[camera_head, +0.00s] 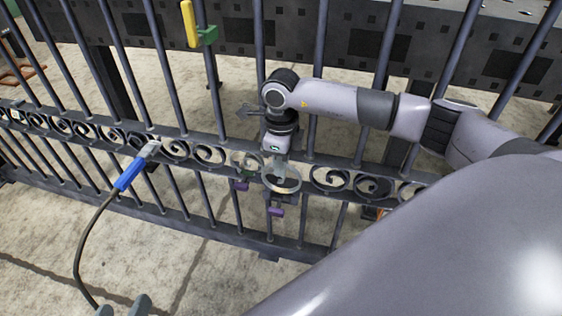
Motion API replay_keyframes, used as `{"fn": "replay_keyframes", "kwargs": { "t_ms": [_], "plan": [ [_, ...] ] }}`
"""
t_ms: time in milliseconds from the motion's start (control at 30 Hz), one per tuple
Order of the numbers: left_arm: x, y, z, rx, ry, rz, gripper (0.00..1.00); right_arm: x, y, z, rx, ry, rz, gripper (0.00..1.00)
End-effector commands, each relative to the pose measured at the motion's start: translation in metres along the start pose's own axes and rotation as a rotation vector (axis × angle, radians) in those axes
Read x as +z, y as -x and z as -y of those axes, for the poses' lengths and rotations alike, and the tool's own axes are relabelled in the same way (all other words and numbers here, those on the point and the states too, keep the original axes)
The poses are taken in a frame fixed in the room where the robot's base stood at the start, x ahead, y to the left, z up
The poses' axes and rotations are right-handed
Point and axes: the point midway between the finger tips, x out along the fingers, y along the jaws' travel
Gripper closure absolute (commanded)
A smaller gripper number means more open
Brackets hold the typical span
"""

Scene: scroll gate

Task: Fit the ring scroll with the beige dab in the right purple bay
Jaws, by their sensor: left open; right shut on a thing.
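The ring is at the gap in the band, in front of the bars. Purple bay parts show below: one at the left (242,186) and one at the right (276,211), just under the ring. My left gripper (124,307) is at the bottom edge, open, with only its tips in view, away from the gate.
The dark gate (187,207) with spiral scrolls (330,178) crosses the view. A blue-handled tool (130,173) with a black cable rests against the band at the left. A yellow and green piece (190,25) is on an upper bar. My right arm covers the lower right.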

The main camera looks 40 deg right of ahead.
Motion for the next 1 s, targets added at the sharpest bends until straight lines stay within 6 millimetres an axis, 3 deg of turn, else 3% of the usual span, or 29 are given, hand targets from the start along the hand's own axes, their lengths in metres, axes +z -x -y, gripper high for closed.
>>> {"fn": "replay_keyframes", "kwargs": {
  "t_ms": [1000],
  "plan": [
    [0.008,-0.003,0.002,0.001,0.0,0.003,0.32,0.0,-0.013,0.0,0.0,0.0,0.001,1.0]
  ]
}}
